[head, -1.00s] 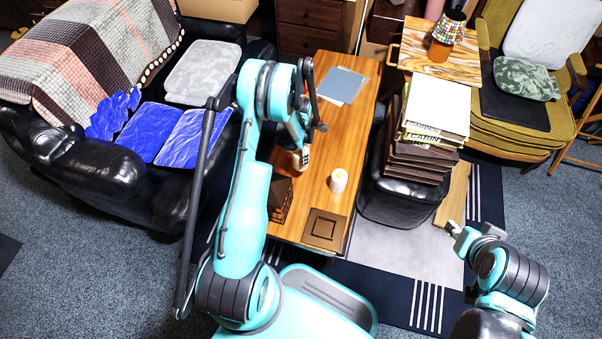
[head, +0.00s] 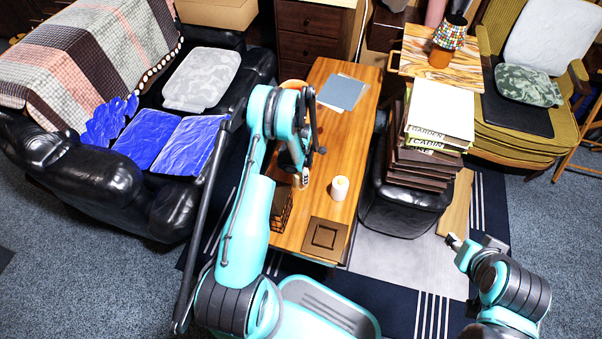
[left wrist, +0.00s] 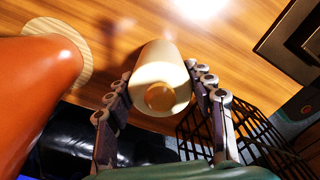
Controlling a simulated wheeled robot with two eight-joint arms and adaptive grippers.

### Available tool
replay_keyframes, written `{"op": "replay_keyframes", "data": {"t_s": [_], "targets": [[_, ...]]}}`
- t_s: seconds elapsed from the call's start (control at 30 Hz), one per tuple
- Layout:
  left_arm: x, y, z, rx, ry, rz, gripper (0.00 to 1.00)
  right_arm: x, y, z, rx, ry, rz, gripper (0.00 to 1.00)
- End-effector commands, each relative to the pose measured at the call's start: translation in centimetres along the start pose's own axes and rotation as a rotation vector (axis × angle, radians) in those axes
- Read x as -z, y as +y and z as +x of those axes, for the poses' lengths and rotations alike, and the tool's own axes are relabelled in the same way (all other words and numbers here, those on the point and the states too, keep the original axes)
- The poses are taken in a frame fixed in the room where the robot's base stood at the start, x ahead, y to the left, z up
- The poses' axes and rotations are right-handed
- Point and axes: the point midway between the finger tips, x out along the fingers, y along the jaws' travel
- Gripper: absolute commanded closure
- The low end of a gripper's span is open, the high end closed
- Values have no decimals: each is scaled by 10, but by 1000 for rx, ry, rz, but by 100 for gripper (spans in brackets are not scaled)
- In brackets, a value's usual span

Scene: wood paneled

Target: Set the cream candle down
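A cream candle (left wrist: 160,82) is between the two fingers of my left gripper (left wrist: 163,88) in the left wrist view. The fingers lie against its sides, and its round end faces the camera. In the head view my left gripper (head: 303,178) is over the wooden coffee table (head: 322,130), and only a little of the held candle shows below it. I cannot tell whether the candle touches the wood. A white candle (head: 339,189) stands on the table to its right. My right gripper (head: 455,241) is away from the table at lower right; its fingers are too small to read.
A black wire basket (left wrist: 255,130) stands close to the held candle. A large orange object (left wrist: 38,85) is on the wrist view's left. A brown square tray (head: 325,238) lies at the table's near end. Grey-blue papers (head: 342,92) lie at the far end.

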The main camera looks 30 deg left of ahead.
Motion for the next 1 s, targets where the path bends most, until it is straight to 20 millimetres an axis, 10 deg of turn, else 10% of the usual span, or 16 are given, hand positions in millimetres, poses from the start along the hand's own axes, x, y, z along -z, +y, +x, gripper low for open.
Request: {"op": "replay_keyframes", "data": {"t_s": [0.47, 1.0], "targets": [[0, 0, -5, 0, 0, 0, 26, 0, 0, 0, 0, 0, 0, 60], [0, 0, -109, 0, 0, 0, 26, 24, 0, -33, 0, 0, 0, 60]]}}
